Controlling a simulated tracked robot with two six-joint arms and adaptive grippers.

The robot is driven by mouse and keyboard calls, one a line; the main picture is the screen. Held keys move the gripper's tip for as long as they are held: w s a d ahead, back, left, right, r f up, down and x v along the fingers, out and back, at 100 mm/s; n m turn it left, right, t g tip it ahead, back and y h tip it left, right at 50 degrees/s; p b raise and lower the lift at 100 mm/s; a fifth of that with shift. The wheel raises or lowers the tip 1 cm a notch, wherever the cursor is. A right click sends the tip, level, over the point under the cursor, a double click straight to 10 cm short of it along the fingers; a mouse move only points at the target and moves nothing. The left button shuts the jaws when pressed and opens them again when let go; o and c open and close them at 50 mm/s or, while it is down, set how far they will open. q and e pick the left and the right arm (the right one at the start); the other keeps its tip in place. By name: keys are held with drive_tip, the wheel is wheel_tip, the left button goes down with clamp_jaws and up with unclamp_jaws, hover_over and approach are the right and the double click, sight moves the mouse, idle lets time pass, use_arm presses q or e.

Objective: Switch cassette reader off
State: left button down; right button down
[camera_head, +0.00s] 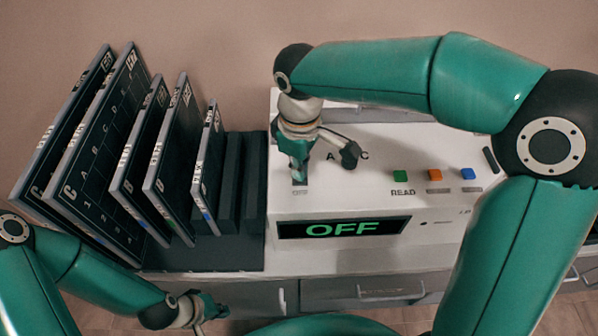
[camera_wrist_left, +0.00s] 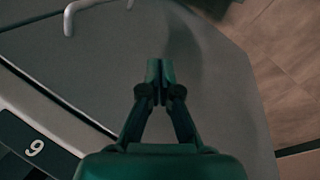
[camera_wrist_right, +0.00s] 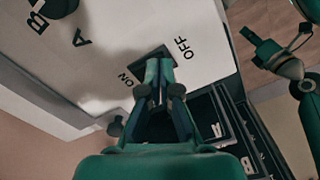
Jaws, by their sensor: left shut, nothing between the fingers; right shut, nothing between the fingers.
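The cassette reader (camera_head: 440,215) is a white console, and its display (camera_head: 343,229) reads OFF in green. Its dark ON/OFF switch (camera_wrist_right: 147,52) shows in the right wrist view between the printed words ON and OFF, partly hidden by my fingers. My right gripper (camera_head: 299,174) is shut and empty, pointing down over the switch at the console's left part; its tips (camera_wrist_right: 158,68) overlap the switch in the right wrist view. I cannot tell whether they touch it. My left gripper (camera_head: 218,310) is shut and empty, low in front of the rack and console.
A dark rack (camera_head: 240,248) left of the reader holds several upright cassettes (camera_head: 103,165). Green (camera_head: 400,176), orange (camera_head: 434,174) and blue (camera_head: 468,174) buttons sit on the console's right part. Drawers (camera_head: 365,290) are below. The front floor strip is clear.

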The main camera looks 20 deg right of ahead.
drive_tip(key=shift+s, duration=0.1)
wheel_tip(320, 180, up, 7)
drive_tip(key=p, duration=0.6)
idle(0.3)
drive_tip(key=shift+f, duration=0.15)
idle(0.4)
